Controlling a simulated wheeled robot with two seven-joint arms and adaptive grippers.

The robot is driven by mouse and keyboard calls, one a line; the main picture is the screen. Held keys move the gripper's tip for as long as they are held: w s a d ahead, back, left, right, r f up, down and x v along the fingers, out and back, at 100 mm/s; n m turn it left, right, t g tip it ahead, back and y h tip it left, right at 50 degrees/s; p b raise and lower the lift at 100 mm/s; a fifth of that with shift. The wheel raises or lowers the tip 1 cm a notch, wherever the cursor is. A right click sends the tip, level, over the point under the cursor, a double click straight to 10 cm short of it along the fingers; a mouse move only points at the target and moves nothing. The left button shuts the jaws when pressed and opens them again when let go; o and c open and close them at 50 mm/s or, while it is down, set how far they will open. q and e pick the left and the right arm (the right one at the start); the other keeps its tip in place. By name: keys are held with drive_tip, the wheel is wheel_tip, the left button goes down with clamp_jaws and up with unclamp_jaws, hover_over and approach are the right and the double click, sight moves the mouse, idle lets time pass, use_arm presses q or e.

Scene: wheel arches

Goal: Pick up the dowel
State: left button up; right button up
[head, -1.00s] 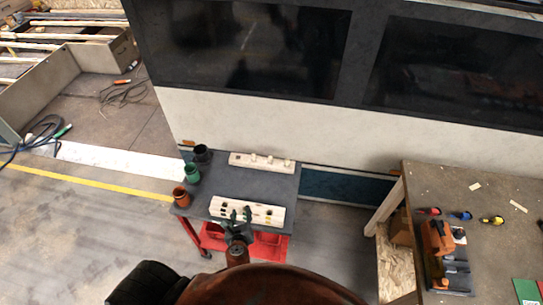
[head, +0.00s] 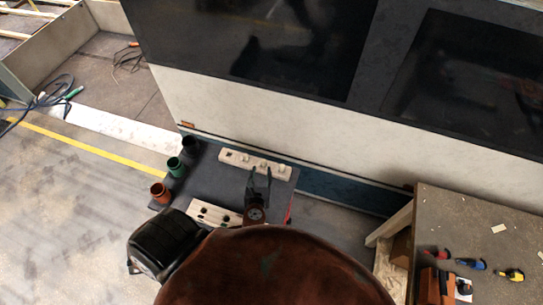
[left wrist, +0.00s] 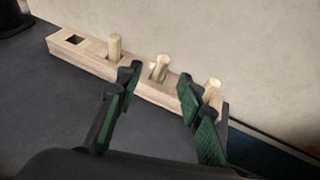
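A pale wooden block (head: 240,160) lies along the back of the dark cart top. In the left wrist view, the same block (left wrist: 77,50) has an empty square hole at its left end and holds three upright light wooden dowels: a left dowel (left wrist: 115,46), a middle dowel (left wrist: 160,68) and a right dowel (left wrist: 211,89). My left gripper (head: 260,173) is open and empty. In the left wrist view its green-padded fingers (left wrist: 160,82) appear on either side of the middle dowel, in front of it. My right gripper is not in view.
A nearer wooden block (head: 205,211) with dark holes is partly hidden by my body. A black cup (head: 190,146), a green cup (head: 175,167) and an orange cup (head: 159,193) line the cart's left edge. A white wall panel (head: 300,130) stands close behind the cart.

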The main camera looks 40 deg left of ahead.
sight(263, 163)
use_arm(q)
drive_tip(key=x, duration=0.2)
drive_tip(key=shift+w+a, duration=0.1)
drive_tip(key=shift+w, duration=0.3)
drive_tip(key=x, duration=0.5)
drive_tip(key=shift+w, duration=0.1)
drive_tip(key=c, duration=0.9)
